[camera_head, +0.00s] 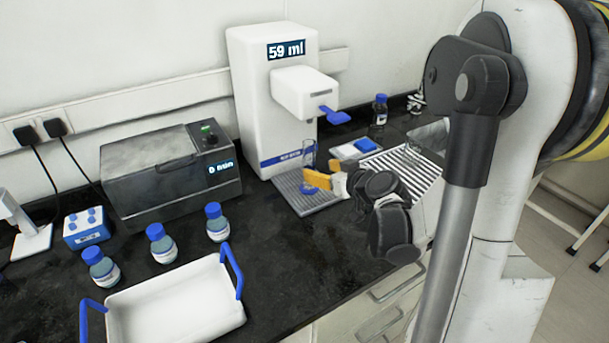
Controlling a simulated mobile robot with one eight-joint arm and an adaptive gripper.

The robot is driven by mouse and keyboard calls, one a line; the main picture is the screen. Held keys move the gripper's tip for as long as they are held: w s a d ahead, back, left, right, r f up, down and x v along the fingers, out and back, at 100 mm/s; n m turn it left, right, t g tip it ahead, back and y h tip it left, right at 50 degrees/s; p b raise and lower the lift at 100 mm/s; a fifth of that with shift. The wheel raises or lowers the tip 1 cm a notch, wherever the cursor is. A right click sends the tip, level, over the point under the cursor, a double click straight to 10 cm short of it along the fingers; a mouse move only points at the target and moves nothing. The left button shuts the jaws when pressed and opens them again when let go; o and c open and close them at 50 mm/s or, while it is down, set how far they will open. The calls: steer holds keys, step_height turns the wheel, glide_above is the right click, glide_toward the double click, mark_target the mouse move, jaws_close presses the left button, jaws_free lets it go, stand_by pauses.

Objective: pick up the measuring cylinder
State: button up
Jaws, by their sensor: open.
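The measuring cylinder (308,157) is a clear, slim upright vessel with a blue base. It stands on the grey ribbed tray (293,195) of the white dispenser, below its spout. My gripper (312,174) comes in from the right at the cylinder, with orange finger pads at its lower part. The fingers are open. One pad overlaps the cylinder in the picture; I cannot tell whether it touches it. The far finger is mostly hidden.
The white dispenser (248,100) reads 59 ml and has a blue lever (334,114). A grey bath (165,170) stands left. Blue-capped bottles (161,244) and a white tray (175,305) are in front. A ribbed drying rack (400,168) with clear glassware (412,150) lies right.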

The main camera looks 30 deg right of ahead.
mark_target(312, 166)
steer(key=b+x, duration=0.2)
steer(key=x, duration=0.4)
steer(key=shift+w+a, duration=0.1)
steer(key=shift+w, duration=0.25)
steer(key=shift+s+r, duration=0.1)
steer(key=shift+c, duration=0.9)
jaws_close()
